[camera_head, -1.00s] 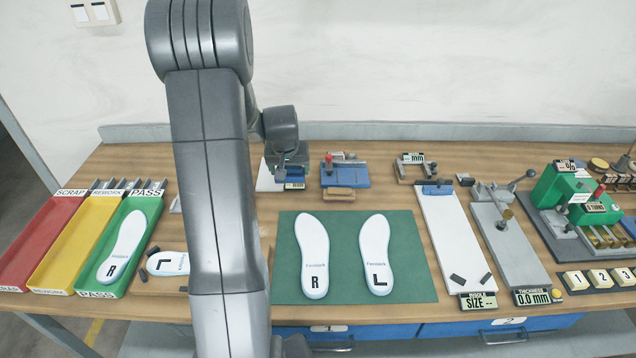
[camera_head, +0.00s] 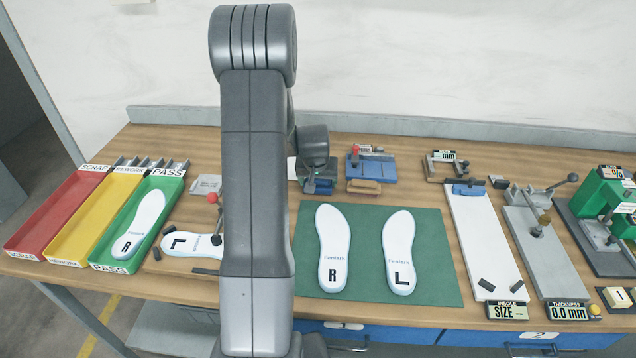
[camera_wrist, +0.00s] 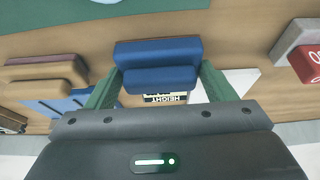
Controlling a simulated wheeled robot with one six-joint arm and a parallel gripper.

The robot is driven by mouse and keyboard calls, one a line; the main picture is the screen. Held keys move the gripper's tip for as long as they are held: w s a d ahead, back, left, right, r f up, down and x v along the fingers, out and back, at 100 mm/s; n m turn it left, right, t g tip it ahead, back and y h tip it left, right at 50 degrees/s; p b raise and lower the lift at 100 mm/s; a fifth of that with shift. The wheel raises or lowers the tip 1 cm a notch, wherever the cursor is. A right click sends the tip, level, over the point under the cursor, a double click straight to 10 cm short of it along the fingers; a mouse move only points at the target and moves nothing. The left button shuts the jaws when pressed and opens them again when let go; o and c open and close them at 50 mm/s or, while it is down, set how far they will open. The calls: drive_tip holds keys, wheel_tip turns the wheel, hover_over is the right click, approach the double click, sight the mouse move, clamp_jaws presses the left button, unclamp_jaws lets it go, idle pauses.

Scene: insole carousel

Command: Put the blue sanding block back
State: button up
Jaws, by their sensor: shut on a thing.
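The blue sanding block (camera_wrist: 158,50) is between the two green fingers of my gripper (camera_wrist: 160,76) in the wrist view. The fingers are shut on its ends. A HEIGHT label (camera_wrist: 166,98) shows just below the block in that view, partly covered by it. In the head view my gripper (camera_head: 318,178) is over the back of the bench, behind the green mat. There the block is small and I cannot tell its gap to the bench.
A blue fixture with a wooden block (camera_head: 364,187) stands close to the right of my gripper. The green mat (camera_head: 374,290) bears two insoles. Red, yellow and green trays (camera_head: 96,265) stand at the left. A red-knobbed tool (camera_head: 212,198) is left of my arm.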

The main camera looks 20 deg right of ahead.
drive_tip(key=shift+r, duration=0.1)
drive_tip(key=o, duration=0.5)
drive_tip(key=shift+f, duration=0.25)
drive_tip(key=o, duration=0.4)
drive_tip(key=shift+o, duration=0.2)
drive_tip(key=shift+r, duration=0.15)
drive_tip(key=shift+r, duration=0.2)
drive_tip(key=p+v, duration=0.5)
drive_tip(key=v, duration=0.6)
drive_tip(key=shift+r, duration=0.35)
drive_tip(key=shift+s+a, duration=0.1)
